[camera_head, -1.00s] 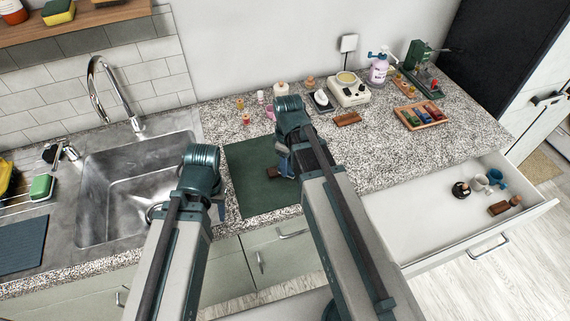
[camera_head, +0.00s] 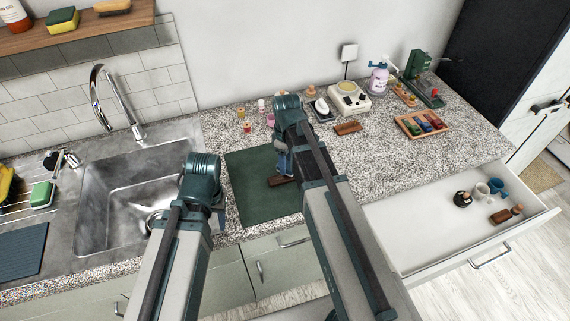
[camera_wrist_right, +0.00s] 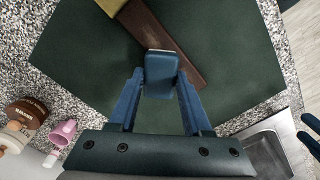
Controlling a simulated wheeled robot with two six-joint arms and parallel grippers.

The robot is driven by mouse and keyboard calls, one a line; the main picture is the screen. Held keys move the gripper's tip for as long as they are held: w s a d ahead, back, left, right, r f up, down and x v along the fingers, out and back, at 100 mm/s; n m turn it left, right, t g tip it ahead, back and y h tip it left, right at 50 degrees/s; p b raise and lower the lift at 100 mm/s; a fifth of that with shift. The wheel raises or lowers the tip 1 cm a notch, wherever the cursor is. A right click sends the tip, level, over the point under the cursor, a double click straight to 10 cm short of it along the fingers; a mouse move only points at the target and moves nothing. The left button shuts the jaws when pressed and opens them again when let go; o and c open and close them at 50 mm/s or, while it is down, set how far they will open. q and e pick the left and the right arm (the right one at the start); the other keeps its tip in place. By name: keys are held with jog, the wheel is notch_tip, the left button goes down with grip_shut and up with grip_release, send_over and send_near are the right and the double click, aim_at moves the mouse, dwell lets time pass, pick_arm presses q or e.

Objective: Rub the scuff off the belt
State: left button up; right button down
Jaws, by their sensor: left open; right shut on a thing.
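The belt, a brown strap (camera_wrist_right: 177,50) with a tan end, lies on the dark green mat (camera_wrist_right: 90,50) in the right wrist view. In the head view a short brown part of the belt (camera_head: 281,181) shows on the mat (camera_head: 252,200). My right gripper (camera_head: 285,165) is over the mat. In the right wrist view its blue fingers (camera_wrist_right: 160,88) are shut on a small dark blue block (camera_wrist_right: 161,72). The block overlaps the belt's lower edge; I cannot tell if they touch. I cannot make out the scuff. My left gripper (camera_head: 219,210) is open by the counter's front edge.
A sink (camera_head: 135,185) lies left of the mat. An open drawer (camera_head: 425,235) at the right holds cups, a dark pot and a brown item. Small bottles, a cream appliance (camera_head: 348,98), a spray bottle (camera_head: 379,80) and a wooden tray (camera_head: 402,126) stand behind.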

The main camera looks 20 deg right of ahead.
jog(key=shift+d, duration=0.65)
pick_arm(q)
jog(key=shift+f, duration=0.1)
pick_arm(e)
jog(key=shift+s+f, duration=0.1)
jog(key=shift+s, duration=2.1)
pick_arm(q)
jog(key=shift+d, duration=0.1)
pick_arm(e)
jog(key=shift+w+d, duration=0.1)
jog(key=shift+d, duration=0.85)
jog(key=shift+w+a, duration=0.15)
jog(key=shift+w, duration=1.9)
